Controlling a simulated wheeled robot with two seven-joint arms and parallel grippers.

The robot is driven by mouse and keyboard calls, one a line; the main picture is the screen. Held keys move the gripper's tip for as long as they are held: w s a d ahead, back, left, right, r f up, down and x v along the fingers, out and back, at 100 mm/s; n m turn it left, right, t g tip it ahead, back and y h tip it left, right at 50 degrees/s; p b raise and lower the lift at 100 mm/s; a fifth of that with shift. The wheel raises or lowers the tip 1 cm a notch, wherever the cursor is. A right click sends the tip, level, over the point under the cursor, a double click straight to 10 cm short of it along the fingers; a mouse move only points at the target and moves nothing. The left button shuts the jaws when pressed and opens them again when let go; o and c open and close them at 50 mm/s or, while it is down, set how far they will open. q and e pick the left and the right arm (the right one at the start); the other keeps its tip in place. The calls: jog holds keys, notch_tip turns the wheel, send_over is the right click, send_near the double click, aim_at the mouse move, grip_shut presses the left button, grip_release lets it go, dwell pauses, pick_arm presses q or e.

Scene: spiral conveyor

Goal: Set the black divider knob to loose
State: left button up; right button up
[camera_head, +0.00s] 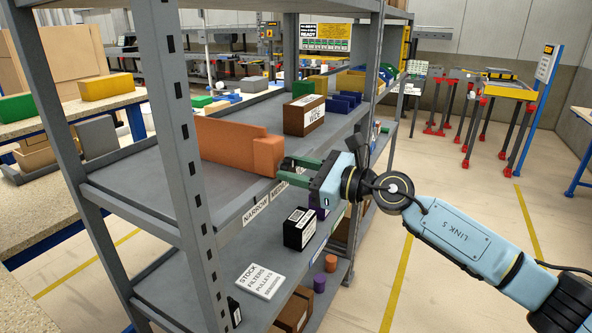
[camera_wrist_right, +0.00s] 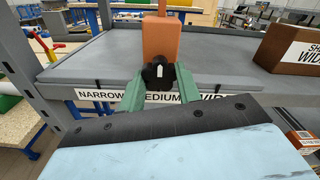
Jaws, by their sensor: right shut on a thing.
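The black knob (camera_wrist_right: 157,73) sits on the front end of the orange divider (camera_wrist_right: 160,38), at the front edge of the shelf. A white mark on the knob points about straight up in the right wrist view. The orange divider also shows in the head view (camera_head: 226,142), standing on the shelf. My right gripper (camera_head: 284,170) reaches in from the right; its green fingers are shut on the knob, one on each side (camera_wrist_right: 159,82). In the head view the knob is mostly hidden by the fingers. No "loose" label is readable. My left gripper is not in view.
The shelf lip carries a strip (camera_wrist_right: 150,95) reading NARROW, MEDIUM and a partly hidden WIDE. A brown box (camera_head: 304,116) marked WIDE stands behind, to the divider's right. A grey shelf post (camera_head: 178,120) stands at left. A black box (camera_head: 299,229) is on the shelf below.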

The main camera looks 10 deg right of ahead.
jog(key=o, duration=1)
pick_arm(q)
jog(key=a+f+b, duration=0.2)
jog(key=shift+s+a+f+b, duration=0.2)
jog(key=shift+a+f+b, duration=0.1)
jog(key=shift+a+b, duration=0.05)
pick_arm(e)
jog(key=v, duration=1.3)
jog(key=shift+s+d, duration=0.15)
jog(key=shift+d, duration=0.05)
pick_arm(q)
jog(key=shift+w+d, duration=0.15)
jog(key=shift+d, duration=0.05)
